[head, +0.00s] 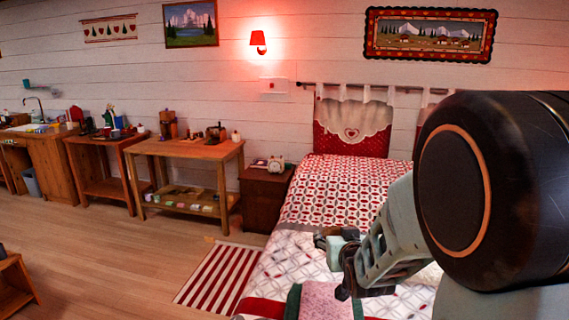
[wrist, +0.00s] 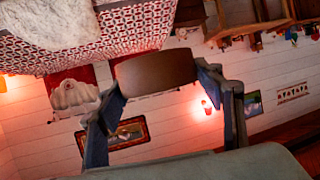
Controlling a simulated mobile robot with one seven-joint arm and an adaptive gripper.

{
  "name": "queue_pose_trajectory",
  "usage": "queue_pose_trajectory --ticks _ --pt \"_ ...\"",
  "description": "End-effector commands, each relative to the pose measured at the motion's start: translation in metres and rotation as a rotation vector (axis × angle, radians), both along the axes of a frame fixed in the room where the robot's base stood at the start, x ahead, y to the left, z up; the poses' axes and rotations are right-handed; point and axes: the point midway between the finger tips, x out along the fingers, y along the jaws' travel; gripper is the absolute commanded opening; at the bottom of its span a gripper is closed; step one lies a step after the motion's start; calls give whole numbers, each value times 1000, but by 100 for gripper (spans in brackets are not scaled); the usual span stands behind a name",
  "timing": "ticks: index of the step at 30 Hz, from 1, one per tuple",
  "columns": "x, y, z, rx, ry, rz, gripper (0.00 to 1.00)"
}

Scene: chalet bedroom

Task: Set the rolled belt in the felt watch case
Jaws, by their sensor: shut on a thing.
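My gripper (head: 338,264) is above the bed at the lower middle of the head view. In the wrist view its two fingers (wrist: 160,78) are shut on a brown, rounded, leather-like piece, which looks like the rolled belt (wrist: 155,70). The belt is held in the air, clear of any surface. In the head view I cannot make out the belt clearly at the gripper. I cannot identify the felt watch case for sure. A pink speckled thing with dark green sides (head: 318,301) lies on the bed below my gripper, cut off by the lower edge.
The bed (head: 345,180) has a red and white patterned cover. A nightstand (head: 264,196) with a pale clock (head: 276,163) stands beside it. Wooden tables (head: 185,148) with small objects line the wall. A striped rug (head: 218,276) and open floor lie left of the bed.

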Motion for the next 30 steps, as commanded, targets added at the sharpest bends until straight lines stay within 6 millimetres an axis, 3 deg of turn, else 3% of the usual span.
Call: queue_pose_trajectory --ticks 1,3,13,25,30 --pt "0 0 22 0 -2 0 33" --pt "0 0 36 0 -2 1 33" --pt "0 0 80 0 -1 0 33" --pt "0 0 83 1 -1 -1 33" --pt "-2 -5 57 0 5 -37 33"
